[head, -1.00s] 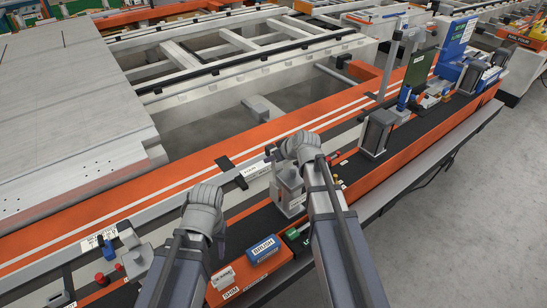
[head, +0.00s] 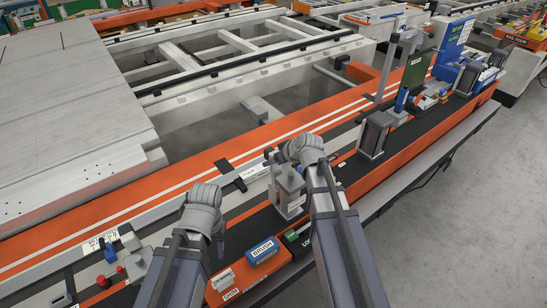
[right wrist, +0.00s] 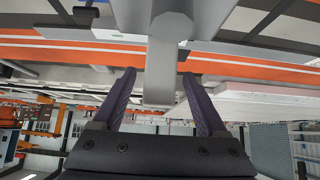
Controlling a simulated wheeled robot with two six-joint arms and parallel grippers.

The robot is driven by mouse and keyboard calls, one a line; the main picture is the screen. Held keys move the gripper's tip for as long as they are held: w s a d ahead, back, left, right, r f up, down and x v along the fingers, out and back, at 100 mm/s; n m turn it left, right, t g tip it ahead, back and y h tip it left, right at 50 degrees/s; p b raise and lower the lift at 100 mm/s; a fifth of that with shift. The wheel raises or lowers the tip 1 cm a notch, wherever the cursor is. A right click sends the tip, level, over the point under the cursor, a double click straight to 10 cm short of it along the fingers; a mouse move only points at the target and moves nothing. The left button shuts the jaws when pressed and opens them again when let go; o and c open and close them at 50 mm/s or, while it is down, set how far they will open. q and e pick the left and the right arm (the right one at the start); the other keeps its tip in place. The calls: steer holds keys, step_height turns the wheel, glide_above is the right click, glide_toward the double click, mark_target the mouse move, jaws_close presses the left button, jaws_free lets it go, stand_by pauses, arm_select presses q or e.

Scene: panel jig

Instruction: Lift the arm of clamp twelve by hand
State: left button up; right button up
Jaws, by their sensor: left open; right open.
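A grey clamp (head: 287,190) with a pale label stands on the dark strip of the orange rail, just beneath my right gripper (head: 303,150). Its number is too small to read, so I cannot confirm it is clamp twelve. The right hand covers much of its top. In the right wrist view, the right gripper (right wrist: 160,80) is open, with a thick grey bar (right wrist: 160,68) between its two dark fingers; neither finger clearly touches it. My left gripper (head: 203,205) is open and empty, above the rail left of the clamp.
Another grey clamp-like post (head: 374,135) stands to the right. Red and blue knobbed fittings (head: 112,255) lie left. The floor at right is clear.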

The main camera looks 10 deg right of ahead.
arm_select(q)
step_height(320, 180, up, 4)
steer(key=p, duration=0.3)
arm_select(e)
steer(key=v, duration=0.5)
steer(key=shift+s+r, duration=0.15)
arm_select(q)
steer(key=shift+s, duration=0.1)
